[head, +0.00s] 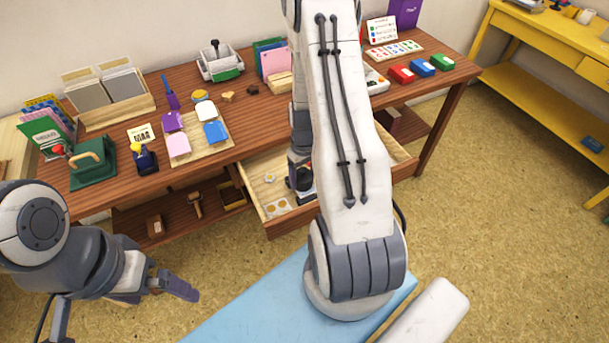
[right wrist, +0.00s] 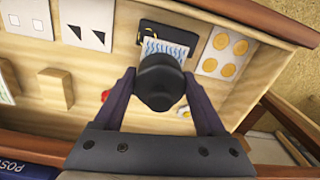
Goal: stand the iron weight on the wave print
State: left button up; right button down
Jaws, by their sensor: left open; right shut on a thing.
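The iron weight (right wrist: 158,82) is a dark, round, knobbed piece. My right gripper (right wrist: 159,90) is shut on it, one finger on each side. It hangs in or over the open drawer, where the weight also shows in the head view (head: 303,184), partly hidden by my right arm. The wave print (right wrist: 163,49), a pale card with blue wavy lines, lies on a dark pad (right wrist: 182,37) just beyond the weight, which covers its near part. I cannot tell whether the weight touches the card. My left gripper (head: 120,304) is open and empty, left of the drawer.
The wooden drawer (head: 278,226) also holds cards with black shapes (right wrist: 92,19) and a card with orange discs (right wrist: 222,54). A red thing (right wrist: 105,95) sits left of the weight. The desk (head: 245,122) above carries inkpads, stamps and a green press (head: 92,163).

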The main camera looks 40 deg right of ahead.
aim_at(304, 169)
grip_release()
jog(key=shift+f, duration=0.1)
notch_tip(304, 169, up, 12)
jog(key=shift+d+p, duration=0.1)
jog(key=shift+p, duration=0.35)
jog(key=shift+r, duration=0.25)
dwell(0.4)
